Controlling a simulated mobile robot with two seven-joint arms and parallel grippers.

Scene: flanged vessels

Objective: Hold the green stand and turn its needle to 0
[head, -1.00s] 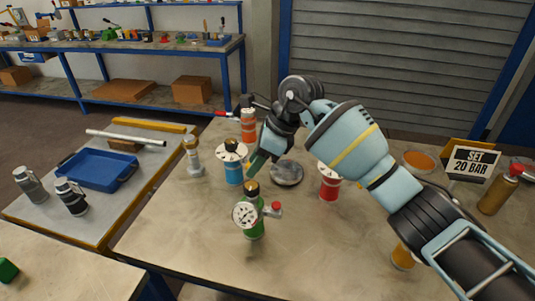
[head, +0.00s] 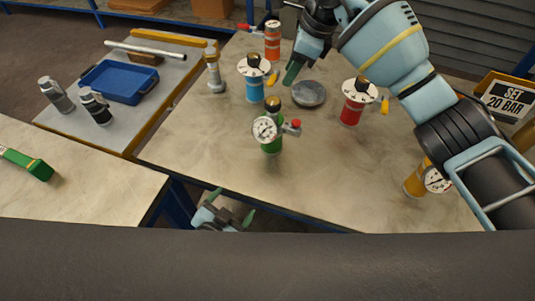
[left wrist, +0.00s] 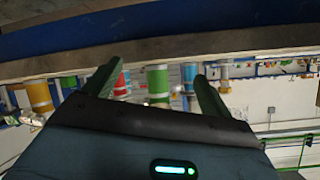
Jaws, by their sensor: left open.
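The green stand (head: 271,146) stands upright on the main table, with a white round dial (head: 264,129), a dark top knob and a red-tipped side handle (head: 294,126). The needle is too small to read. My left gripper (head: 232,204) is open and empty, low in front of the table's front edge and apart from the stand. In the left wrist view its fingers (left wrist: 156,84) are spread, with the green stand (left wrist: 157,80) beyond, between them. My right gripper (head: 291,73) hangs behind the green stand, left of the grey disc; its finger gap cannot be made out.
A blue stand (head: 255,88), a red stand (head: 352,108), an orange stand (head: 273,42) and a yellow stand (head: 415,182) share the table. A grey disc (head: 309,93) lies behind the green stand. A "SET 20 BAR" sign (head: 505,98) is at right.

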